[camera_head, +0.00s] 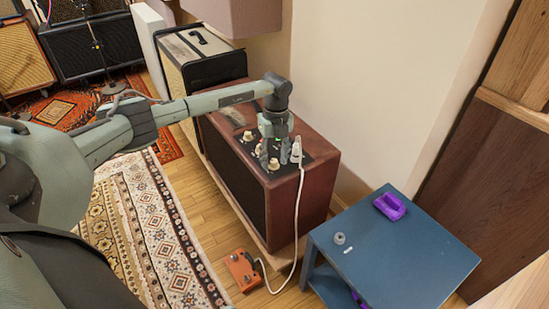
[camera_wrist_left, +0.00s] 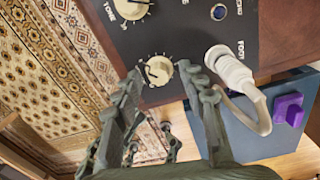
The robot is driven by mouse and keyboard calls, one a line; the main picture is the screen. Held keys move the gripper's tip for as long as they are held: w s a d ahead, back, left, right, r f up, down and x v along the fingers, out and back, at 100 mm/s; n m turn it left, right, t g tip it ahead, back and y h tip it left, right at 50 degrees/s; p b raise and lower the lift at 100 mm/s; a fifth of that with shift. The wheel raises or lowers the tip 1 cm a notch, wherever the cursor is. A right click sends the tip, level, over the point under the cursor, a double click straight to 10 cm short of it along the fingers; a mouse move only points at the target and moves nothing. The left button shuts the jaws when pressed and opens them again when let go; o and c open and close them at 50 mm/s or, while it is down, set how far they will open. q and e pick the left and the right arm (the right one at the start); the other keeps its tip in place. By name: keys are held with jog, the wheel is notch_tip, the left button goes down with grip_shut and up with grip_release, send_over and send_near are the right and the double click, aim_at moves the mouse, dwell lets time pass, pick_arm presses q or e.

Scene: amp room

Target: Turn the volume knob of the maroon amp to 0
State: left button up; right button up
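The maroon amp (camera_head: 312,195) stands on the floor against the wall, with a black control panel on top. In the left wrist view, a cream knob (camera_wrist_left: 158,70) with a dial scale sits near the panel's edge; its label cannot be read. A second cream knob (camera_wrist_left: 132,6), labelled TONE, is at the top. My left gripper (camera_head: 270,160) points down over the panel. Its fingers (camera_wrist_left: 162,84) are open, one on each side of the nearer knob, with gaps visible; contact cannot be told. My right gripper is not in view.
A white plug (camera_wrist_left: 232,70) with a cable stands in the panel close to my right-hand finger. The cable runs to an orange pedal (camera_head: 242,270) on the floor. A blue table (camera_head: 400,255) with a purple object (camera_head: 390,206) stands right of the amp.

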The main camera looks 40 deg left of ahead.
aim_at(276, 161)
pick_arm(q)
notch_tip(276, 161, up, 12)
jog(key=shift+w, duration=0.15)
dwell(0.5)
jog(key=shift+d, duration=0.2)
